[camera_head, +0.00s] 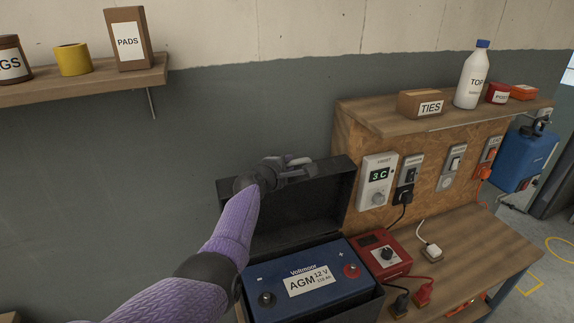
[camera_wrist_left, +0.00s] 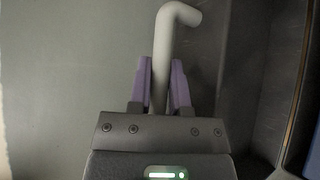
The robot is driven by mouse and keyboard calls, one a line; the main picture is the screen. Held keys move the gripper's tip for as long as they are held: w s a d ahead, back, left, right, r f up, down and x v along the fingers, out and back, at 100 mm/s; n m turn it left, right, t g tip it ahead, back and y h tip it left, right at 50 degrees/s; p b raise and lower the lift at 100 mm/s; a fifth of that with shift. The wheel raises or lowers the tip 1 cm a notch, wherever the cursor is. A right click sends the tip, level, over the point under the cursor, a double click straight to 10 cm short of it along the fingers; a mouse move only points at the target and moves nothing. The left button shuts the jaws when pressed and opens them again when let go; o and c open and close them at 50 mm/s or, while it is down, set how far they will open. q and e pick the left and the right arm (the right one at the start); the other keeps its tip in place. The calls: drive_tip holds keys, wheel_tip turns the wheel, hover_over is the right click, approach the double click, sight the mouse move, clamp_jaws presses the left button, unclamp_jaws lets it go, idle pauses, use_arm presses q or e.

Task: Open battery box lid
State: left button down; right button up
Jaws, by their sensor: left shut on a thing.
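The black battery box (camera_head: 372,303) stands at the bottom centre of the head view, with its black lid (camera_head: 318,205) raised roughly upright at the back. The blue battery (camera_head: 338,297), labelled AGM 12 V, is exposed inside. My left gripper (camera_head: 295,168) is at the upper left part of the lid. In the left wrist view, my gripper's purple fingers (camera_wrist_left: 162,82) are shut on a pale bent handle bar (camera_wrist_left: 176,17). The dark lid (camera_wrist_left: 245,70) shows just right of the bar there. My right gripper is not in view.
A red charger (camera_head: 384,250) with cables stands right of the box on the wooden bench (camera_head: 465,245). Above are a shelf (camera_head: 385,115) with a bottle (camera_head: 472,75) and boxes, and a panel of switches (camera_head: 455,165).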

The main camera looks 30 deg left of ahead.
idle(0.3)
use_arm(q)
drive_tip(key=c, duration=0.8)
unclamp_jaws()
drive_tip(key=shift+c, duration=0.2)
drive_tip(key=shift+s+r+p, duration=0.15)
drive_tip(key=shift+s+p, duration=0.15)
drive_tip(key=shift+p, duration=0.15)
drive_tip(key=shift+p+v, duration=1.1)
drive_tip(key=shift+v, duration=0.15)
drive_tip(key=p+v, duration=0.1)
drive_tip(key=v, duration=0.5)
drive_tip(key=shift+s+p, duration=0.3)
drive_tip(key=shift+s, duration=0.05)
drive_tip(key=shift+d, duration=0.1)
